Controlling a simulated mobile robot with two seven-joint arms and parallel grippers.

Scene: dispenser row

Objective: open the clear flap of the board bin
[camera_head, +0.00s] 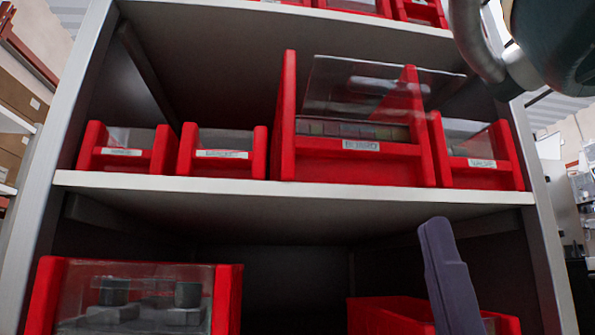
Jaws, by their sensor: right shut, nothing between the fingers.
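A large red bin (355,168) stands on the middle shelf, right of centre. It is the likeliest board bin, but its label is too small to read. Its clear flap (345,85) stands raised and tilted above the front opening. A row of small blocks or boards (350,130) shows inside behind the front lip. My right gripper (437,232) is a dark purple-grey shape, shut and empty, pointing up in front of the lower shelf opening. It is below and right of the large bin and apart from the flap. My left gripper is out of view.
Small red bins with clear fronts stand left (128,150) and right (478,152) of the large bin. The middle shelf edge (300,189) lies above my right gripper. Lower bins stand at left (228,295) and right (385,315). My arm fills the top right.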

